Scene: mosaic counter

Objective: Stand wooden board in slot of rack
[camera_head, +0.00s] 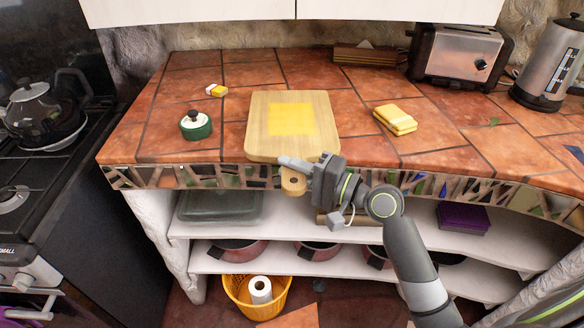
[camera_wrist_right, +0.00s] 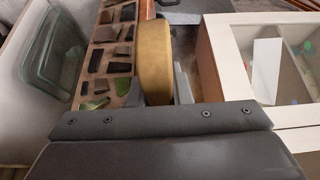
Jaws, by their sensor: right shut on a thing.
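The wooden board (camera_head: 262,143) lies flat on the tiled counter, with a yellow square patch on its middle. Its handle with a hole (camera_head: 293,182) sticks out over the front edge. My right gripper (camera_head: 299,172) is shut on the handle. In the right wrist view, the board's edge (camera_wrist_right: 155,62) shows between the two fingers (camera_wrist_right: 160,88). A low brown wooden piece (camera_head: 368,56), which looks like the rack, stands at the back against the wall, left of the toaster; its slot is too small to make out. My left gripper is not in view.
A green lidded pot (camera_head: 197,126) and a small yellow-white item (camera_head: 216,90) lie left of the board. A yellow stack (camera_head: 395,119) lies to its right. A toaster (camera_head: 458,57) and kettle (camera_head: 546,65) stand at the back right. Tiles between board and rack are clear.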

